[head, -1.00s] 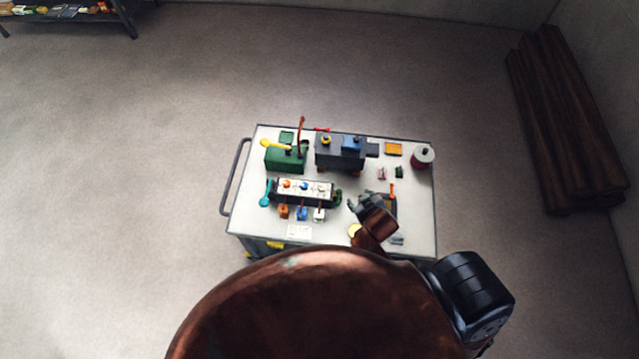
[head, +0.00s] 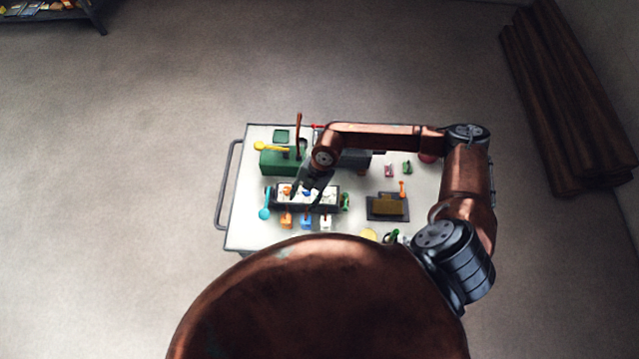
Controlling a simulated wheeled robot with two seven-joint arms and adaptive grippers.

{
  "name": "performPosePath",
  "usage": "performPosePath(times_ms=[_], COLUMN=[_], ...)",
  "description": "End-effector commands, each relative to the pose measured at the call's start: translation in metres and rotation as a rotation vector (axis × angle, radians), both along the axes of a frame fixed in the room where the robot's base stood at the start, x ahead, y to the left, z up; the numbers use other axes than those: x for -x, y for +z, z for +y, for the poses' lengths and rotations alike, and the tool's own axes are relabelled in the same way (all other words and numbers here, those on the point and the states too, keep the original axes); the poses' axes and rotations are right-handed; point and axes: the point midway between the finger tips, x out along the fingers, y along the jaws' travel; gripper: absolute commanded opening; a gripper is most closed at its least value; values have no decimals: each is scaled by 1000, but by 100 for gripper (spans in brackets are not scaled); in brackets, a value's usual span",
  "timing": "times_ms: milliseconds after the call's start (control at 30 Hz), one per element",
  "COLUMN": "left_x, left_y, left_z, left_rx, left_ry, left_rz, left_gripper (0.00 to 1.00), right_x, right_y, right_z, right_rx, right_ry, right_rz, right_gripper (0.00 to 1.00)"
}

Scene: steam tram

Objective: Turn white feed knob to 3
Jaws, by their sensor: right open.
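A pale panel in a dark frame (head: 333,205) lies near the middle of the tabletop, with a row of small knobs. The orange knob (head: 287,190) shows at its left. The white feed knob is too small and pale to pick out clearly at the panel's right, beside my gripper. My right gripper (head: 307,197) is open, pointing down over the middle of the panel. It hides part of the panel, and I cannot tell whether it touches a knob. My left gripper is not in view.
A dark tray (head: 375,215) lies right.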

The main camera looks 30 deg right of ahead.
Motion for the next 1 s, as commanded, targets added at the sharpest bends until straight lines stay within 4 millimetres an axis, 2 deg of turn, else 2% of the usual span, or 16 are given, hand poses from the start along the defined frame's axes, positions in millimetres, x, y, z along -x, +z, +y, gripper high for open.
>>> performPosePath(times_ms=[33, 100, 233, 367, 700, 833, 1000], left_x=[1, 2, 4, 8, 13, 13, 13], left_y=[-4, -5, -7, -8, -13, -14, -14], left_z=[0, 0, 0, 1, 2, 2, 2], left_rx=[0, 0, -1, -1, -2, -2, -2], left_ry=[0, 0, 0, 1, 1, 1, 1], left_rz=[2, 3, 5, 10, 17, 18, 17], left_gripper=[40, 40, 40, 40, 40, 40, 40], right_x=[-7, -12, -17, -19, -19, -19, -19], right_y=[-8, -13, -15, -26, -77, -88, -92], right_z=[-33, -67, -99, -103, -101, -102, -102], right_rx=[106, 217, 324, 345, 340, 341, 340], right_ry=[-19, -47, -76, -80, -75, -77, -77], right_rz=[7, 16, 23, 24, 24, 23, 22], right_gripper=[43, 43, 43, 43, 43, 43, 43])
